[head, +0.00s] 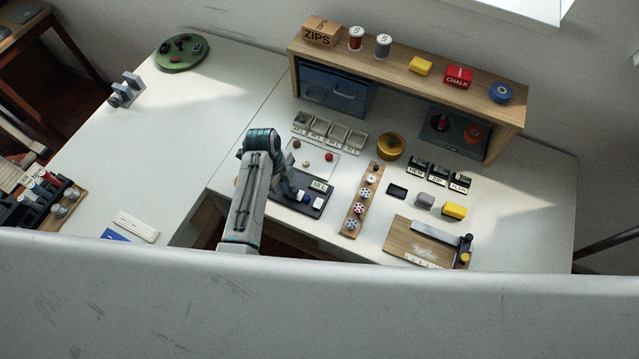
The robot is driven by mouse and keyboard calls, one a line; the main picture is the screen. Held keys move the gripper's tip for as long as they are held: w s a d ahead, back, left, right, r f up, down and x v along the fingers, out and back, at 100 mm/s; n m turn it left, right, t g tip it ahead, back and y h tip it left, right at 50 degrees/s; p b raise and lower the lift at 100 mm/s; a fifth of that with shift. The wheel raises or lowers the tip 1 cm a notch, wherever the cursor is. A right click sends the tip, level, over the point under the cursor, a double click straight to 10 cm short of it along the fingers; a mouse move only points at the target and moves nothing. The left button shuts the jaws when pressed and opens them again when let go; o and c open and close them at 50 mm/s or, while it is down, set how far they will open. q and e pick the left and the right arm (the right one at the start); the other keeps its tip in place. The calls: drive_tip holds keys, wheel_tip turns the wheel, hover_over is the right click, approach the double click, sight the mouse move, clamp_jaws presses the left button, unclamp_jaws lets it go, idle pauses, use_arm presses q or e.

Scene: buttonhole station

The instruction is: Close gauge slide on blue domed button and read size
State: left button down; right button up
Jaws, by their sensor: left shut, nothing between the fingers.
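The dark gauge (313,209) lies on the white table, with a small display (319,186) at its upper right; the reading is too small to make out surely. A white block (318,202), perhaps the slide, sits on its right part. A small blue shape (303,197), which looks like the blue domed button, is on the gauge left of that block. Whether the two touch is too small to tell. My left gripper (294,194) is shut and empty over the gauge, close beside the blue shape; my arm hides the gauge's left part. My right gripper is out of view.
A pale tray (317,151) with a few buttons and several small bins (338,132) lie behind the gauge. A wooden strip (352,211) of buttons stands to its right, then a wooden board (407,240). A wooden shelf (400,75) bounds the back.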

use_arm(q)
drive_tip(key=shift+s+d, duration=0.25)
drive_tip(key=shift+d, duration=0.45)
drive_tip(key=shift+w+a+p, duration=0.1)
drive_tip(key=shift+a+p, duration=0.2)
drive_tip(key=shift+p, duration=0.05)
idle(0.4)
drive_tip(key=shift+r, duration=0.15)
wheel_tip(320, 180, up, 7)
idle(0.8)
idle(0.4)
